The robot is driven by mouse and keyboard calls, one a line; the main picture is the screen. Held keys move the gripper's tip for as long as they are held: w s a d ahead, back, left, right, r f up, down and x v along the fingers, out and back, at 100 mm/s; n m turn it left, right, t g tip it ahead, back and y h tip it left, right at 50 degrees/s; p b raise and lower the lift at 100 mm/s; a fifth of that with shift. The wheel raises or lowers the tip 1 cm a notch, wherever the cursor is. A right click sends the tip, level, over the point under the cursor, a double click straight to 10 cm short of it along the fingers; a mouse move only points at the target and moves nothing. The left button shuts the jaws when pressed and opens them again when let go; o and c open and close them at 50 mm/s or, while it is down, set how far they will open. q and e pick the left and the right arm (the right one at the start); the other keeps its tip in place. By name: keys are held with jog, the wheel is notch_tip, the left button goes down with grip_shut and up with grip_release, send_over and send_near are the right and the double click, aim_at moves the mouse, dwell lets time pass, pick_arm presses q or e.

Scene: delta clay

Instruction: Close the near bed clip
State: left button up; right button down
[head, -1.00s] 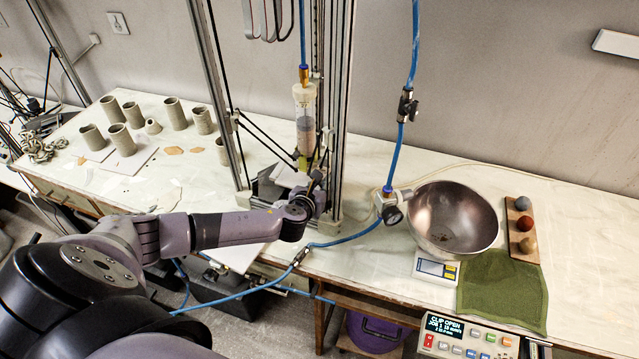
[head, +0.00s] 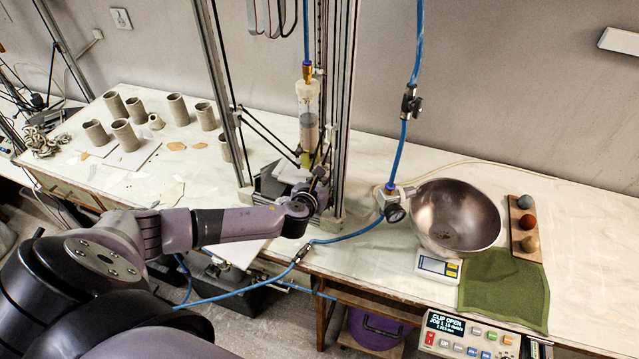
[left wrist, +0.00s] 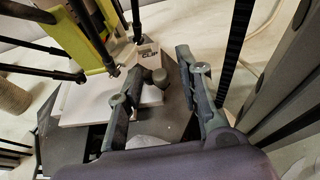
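My left gripper (head: 318,188) reaches between the printer's uprights, low over the print bed. In the left wrist view its two fingers (left wrist: 158,88) are open and apart. Between them show a small dark rounded piece (left wrist: 160,78) and a grey disc, which seem to belong to the near bed clip; I cannot make out its lever clearly. A pale bat (left wrist: 85,108) lies on the dark bed plate (left wrist: 165,125), left of the fingers. In the head view my gripper and arm hide most of the clip. My right gripper is not in view.
The control box (head: 470,335) at front right reads "CLIP OPEN". Printer uprights (head: 343,120) and thin rods flank the gripper. A metal bowl (head: 455,215) and green cloth (head: 503,288) lie right.

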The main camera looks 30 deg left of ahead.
pick_arm(q)
jog(key=v, duration=1.2)
jog(key=shift+f, duration=0.1)
